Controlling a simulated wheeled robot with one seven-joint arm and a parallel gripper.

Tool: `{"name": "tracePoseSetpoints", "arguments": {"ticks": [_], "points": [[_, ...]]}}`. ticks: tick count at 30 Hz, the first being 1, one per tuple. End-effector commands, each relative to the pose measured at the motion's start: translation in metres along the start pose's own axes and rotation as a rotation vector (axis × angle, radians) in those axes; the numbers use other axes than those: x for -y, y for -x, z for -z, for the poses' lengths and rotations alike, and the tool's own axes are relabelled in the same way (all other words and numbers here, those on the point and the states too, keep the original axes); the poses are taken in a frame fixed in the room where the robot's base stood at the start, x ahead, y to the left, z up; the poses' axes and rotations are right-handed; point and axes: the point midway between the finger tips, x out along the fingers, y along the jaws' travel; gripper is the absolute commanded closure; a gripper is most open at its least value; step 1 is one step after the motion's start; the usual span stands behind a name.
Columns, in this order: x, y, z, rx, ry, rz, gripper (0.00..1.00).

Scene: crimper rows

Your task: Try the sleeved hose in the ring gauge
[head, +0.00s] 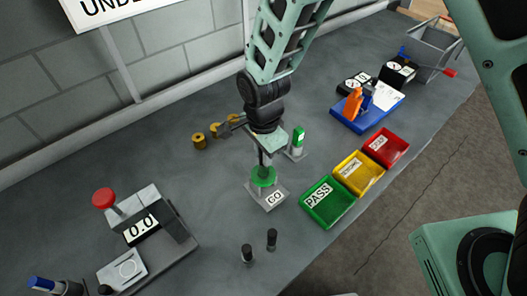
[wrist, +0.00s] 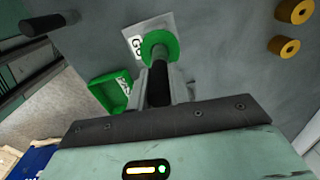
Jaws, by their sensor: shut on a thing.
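My gripper (head: 263,154) points down over the bench and is shut on a dark hose (wrist: 158,84). The GO ring gauge is a green ring (head: 264,177) standing on a grey plate (head: 275,199) marked GO. The hose is upright, with its lower end at the ring's opening. The ring also shows in the wrist view (wrist: 160,46), beyond the hose end. I cannot tell whether the end is inside the ring or just above it. No sleeve can be made out on the hose, whose lower end is hidden.
A green PASS tray (head: 327,203), a yellow tray (head: 358,172) and a red tray (head: 386,148) line the front edge. A green-and-white post (head: 298,141) stands close right of my gripper. Several brass pieces (head: 200,140) are behind, two black pieces (head: 247,253) in front. A 0.0 display device (head: 148,230) is left.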

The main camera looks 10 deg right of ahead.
Motion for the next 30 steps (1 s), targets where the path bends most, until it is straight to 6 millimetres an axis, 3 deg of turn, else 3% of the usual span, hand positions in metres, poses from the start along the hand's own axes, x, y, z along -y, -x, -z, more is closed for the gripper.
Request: {"name": "tracePoseSetpoints", "arguments": {"ticks": [30], "points": [[0.000,-0.015,0.000,0.000,-0.001,0.001,1.00]]}}
